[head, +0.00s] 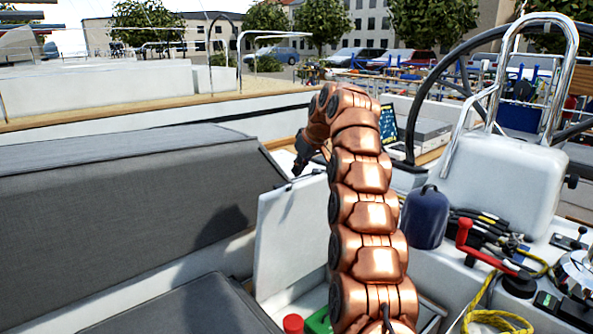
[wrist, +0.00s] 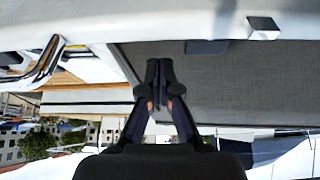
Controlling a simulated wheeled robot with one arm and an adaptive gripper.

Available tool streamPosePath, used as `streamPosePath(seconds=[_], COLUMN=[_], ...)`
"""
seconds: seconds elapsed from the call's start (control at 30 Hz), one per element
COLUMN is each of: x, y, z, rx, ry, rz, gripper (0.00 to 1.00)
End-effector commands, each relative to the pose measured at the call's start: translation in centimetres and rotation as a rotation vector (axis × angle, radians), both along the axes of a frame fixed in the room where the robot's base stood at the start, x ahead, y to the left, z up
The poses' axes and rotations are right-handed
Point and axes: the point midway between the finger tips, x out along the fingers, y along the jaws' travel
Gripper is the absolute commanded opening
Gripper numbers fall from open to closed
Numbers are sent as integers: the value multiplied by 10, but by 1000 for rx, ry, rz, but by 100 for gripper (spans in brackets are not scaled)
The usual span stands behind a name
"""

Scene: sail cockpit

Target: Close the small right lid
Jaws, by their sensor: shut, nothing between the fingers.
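The small right lid (head: 290,235) is a white panel standing raised, nearly upright, beside the grey cushioned seat in the head view. An open compartment shows at its foot, partly hidden by my arm. My gripper (head: 296,172) is at the lid's top edge, pointing down and left; I cannot tell whether it touches. In the wrist view, my gripper (wrist: 158,85) has its dark fingers together, with nothing held between them.
A red-capped item (head: 293,324) and a green item (head: 319,321) sit in the compartment. Grey cushions (head: 120,200) fill the left. A blue rounded object (head: 426,217), a red winch handle (head: 470,242), yellow rope (head: 490,318) and the steering wheel (head: 437,75) stand right.

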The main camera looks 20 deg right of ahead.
Motion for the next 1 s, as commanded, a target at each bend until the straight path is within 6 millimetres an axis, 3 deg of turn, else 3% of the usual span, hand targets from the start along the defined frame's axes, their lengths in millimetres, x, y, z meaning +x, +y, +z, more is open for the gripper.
streamPosePath(seconds=[0.5,1.0], x=[-15,-17], y=[-7,-7], z=[-4,-4], rx=[0,0], ry=[1,2], rz=[-1,1], gripper=[0,0])
